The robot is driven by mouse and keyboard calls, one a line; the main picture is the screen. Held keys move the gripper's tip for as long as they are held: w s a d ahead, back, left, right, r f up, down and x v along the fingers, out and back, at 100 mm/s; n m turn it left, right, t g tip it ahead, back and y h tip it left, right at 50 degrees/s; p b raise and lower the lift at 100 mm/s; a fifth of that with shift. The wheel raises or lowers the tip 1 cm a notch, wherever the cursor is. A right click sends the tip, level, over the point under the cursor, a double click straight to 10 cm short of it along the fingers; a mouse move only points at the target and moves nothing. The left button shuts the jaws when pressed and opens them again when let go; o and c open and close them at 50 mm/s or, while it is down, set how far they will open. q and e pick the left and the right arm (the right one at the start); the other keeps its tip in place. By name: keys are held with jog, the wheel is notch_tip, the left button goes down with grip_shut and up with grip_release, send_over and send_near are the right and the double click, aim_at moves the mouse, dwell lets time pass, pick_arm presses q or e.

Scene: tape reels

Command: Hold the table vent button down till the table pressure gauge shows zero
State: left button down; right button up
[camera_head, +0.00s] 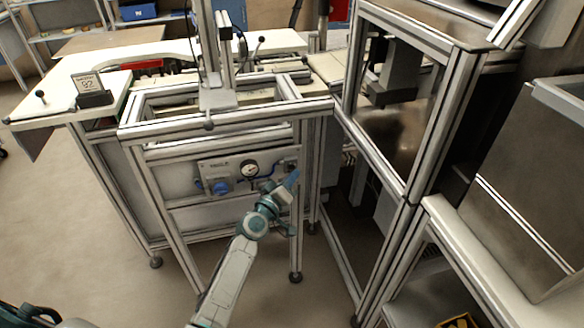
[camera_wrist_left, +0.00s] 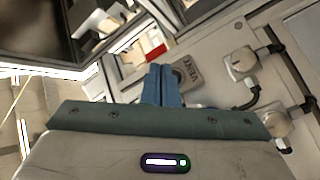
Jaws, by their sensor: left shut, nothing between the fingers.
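The pressure gauge (camera_head: 250,169), a round white dial in a dark rim, sits on the grey panel (camera_head: 207,170) on the front of the table frame. Its needle is too small to read. My left gripper (camera_head: 293,175) is shut and empty at the panel's right end, to the right of the gauge. In the left wrist view, its blue fingers (camera_wrist_left: 162,84) point at the panel beside lettering that looks like VENT (camera_wrist_left: 187,77). The vent button itself is mostly or wholly hidden behind the fingertips. I cannot tell whether they touch or press it. My right gripper is out of view.
A blue knob (camera_head: 221,187) is on the panel left of the gauge. Grey fittings (camera_wrist_left: 240,63) with dark hoses stick out near the fingers. A tall framed cabinet (camera_head: 405,120) stands close on the right. Open floor (camera_head: 60,210) lies on the left.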

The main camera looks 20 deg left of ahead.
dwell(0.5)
pick_arm(q)
jog(key=shift+w, duration=0.1)
jog(key=shift+w+a, duration=0.2)
jog(key=shift+w, duration=0.1)
dwell(0.5)
